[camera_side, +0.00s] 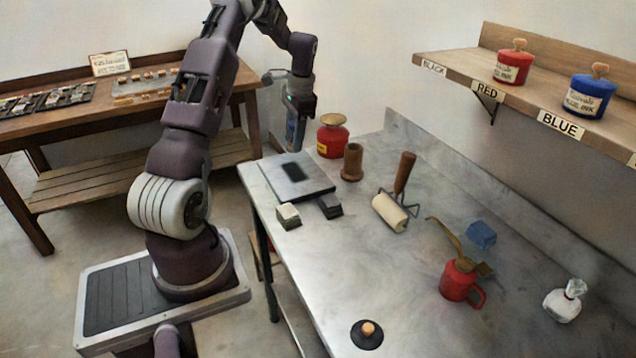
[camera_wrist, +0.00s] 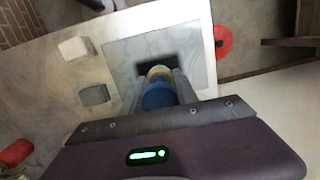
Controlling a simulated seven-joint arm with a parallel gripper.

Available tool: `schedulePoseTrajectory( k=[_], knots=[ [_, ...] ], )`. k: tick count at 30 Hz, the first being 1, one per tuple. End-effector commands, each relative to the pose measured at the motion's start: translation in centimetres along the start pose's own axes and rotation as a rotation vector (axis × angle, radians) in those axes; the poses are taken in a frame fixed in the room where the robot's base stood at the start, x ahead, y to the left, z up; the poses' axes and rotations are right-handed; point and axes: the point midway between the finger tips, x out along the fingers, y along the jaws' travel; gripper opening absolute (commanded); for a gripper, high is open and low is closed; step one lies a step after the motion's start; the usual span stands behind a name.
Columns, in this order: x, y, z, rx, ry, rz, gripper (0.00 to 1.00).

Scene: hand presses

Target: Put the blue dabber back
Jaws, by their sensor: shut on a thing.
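My gripper (camera_wrist: 158,85) is shut on a blue, rounded dabber with a pale end (camera_wrist: 158,95). In the wrist view the dabber sits between the two fingers, in front of a grey slab (camera_wrist: 195,50) with a dark patch. In the side view my gripper (camera_side: 296,140) hangs near the far left end of the metal table, by the slab (camera_side: 312,188). Only a little blue shows at the fingers there, and the dabber's shape is unclear. A brown wooden cup (camera_side: 352,162) stands upright on the table right of the slab.
A beige block (camera_side: 288,216) and a dark grey block (camera_side: 330,206) lie in front of the slab. Red and blue ink pots sit on the shelf.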

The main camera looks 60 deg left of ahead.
Motion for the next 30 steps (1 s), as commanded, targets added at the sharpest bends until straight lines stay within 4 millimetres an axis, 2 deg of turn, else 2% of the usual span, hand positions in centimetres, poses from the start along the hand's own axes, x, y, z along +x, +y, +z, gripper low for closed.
schedulePoseTrajectory(
  k=[5,8,11,14,17,18,20,21,24,27,30],
  knots=[
    [-0.2,0.9,-0.7,0.019,0.005,0.0,0.0],
    [-0.7,3.4,-2.3,0.067,0.017,0.0,0.0],
    [-1.3,7.3,-4.3,0.141,0.036,-0.002,0.0],
    [-2.0,12.2,-6.2,0.23,0.056,-0.001,0.0],
    [-2.8,18.2,-7.6,0.337,0.079,0.001,0.0],
    [-3.1,20.8,-7.9,0.383,0.087,0.002,0.0],
    [-3.5,25.0,-7.9,0.458,0.101,0.005,0.0],
    [-3.8,27.7,-7.7,0.506,0.108,0.007,0.0],
    [-4.2,33.6,-6.6,0.616,0.124,0.012,0.0],
    [-4.5,37.8,-5.1,0.701,0.135,0.015,0.0],
    [-4.5,40.3,-4.0,0.754,0.14,0.018,0.0]
  ],
)
